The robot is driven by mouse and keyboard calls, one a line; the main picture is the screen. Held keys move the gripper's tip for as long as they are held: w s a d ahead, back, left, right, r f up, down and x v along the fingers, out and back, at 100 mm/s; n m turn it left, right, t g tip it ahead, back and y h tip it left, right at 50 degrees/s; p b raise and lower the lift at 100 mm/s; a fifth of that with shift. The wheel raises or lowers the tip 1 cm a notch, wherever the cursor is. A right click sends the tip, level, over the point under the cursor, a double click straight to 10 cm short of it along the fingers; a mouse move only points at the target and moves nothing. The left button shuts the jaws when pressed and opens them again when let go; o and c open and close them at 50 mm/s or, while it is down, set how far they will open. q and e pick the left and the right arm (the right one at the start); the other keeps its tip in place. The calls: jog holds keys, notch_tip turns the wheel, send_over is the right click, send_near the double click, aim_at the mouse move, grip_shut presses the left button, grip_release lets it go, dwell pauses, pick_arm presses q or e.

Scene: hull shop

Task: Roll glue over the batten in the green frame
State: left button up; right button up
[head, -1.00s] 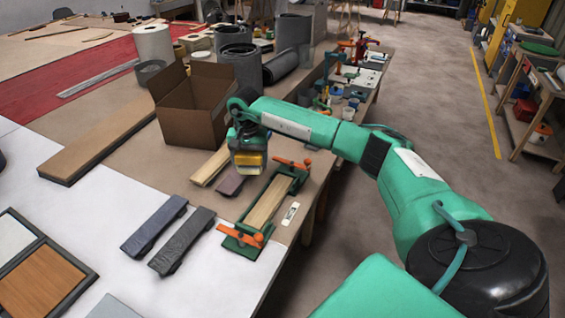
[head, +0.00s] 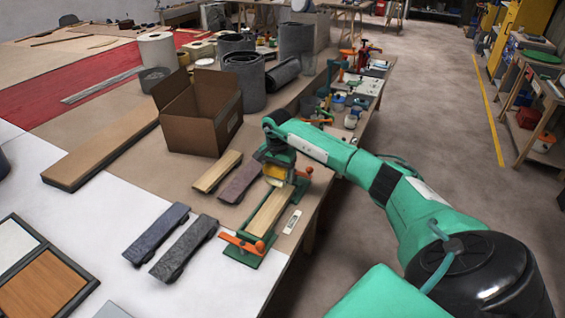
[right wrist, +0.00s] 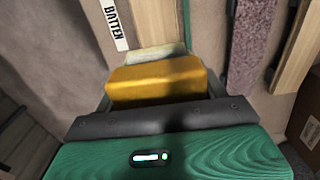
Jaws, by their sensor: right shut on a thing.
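The green frame (head: 243,258) lies near the table's right edge with a pale wood batten (head: 266,214) in it, an orange clamp at each end. The batten also shows in the right wrist view (right wrist: 152,22). My right gripper (head: 279,160) is shut on a yellow glue roller (head: 276,171), over the far end of the batten. In the right wrist view the roller's yellow body (right wrist: 155,82) and pale front (right wrist: 155,52) point along the batten. I cannot tell whether the roller touches the wood. My left gripper is not in view.
A BATTEN label (head: 292,222) lies right of the frame. A loose wood strip (head: 217,172), a purple-brown strip (head: 242,181) and two dark strips (head: 157,233) (head: 184,248) lie left of it. An open cardboard box (head: 190,130) stands behind. Cups and tools line the far right edge.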

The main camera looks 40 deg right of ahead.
jog(key=s+a+p, duration=0.3)
jog(key=a+p, duration=0.1)
jog(key=a, duration=0.3)
jog(key=s+a+p, duration=0.2)
jog(key=a+p, duration=0.3)
jog(key=a, duration=0.2)
jog(key=shift+s, duration=0.4)
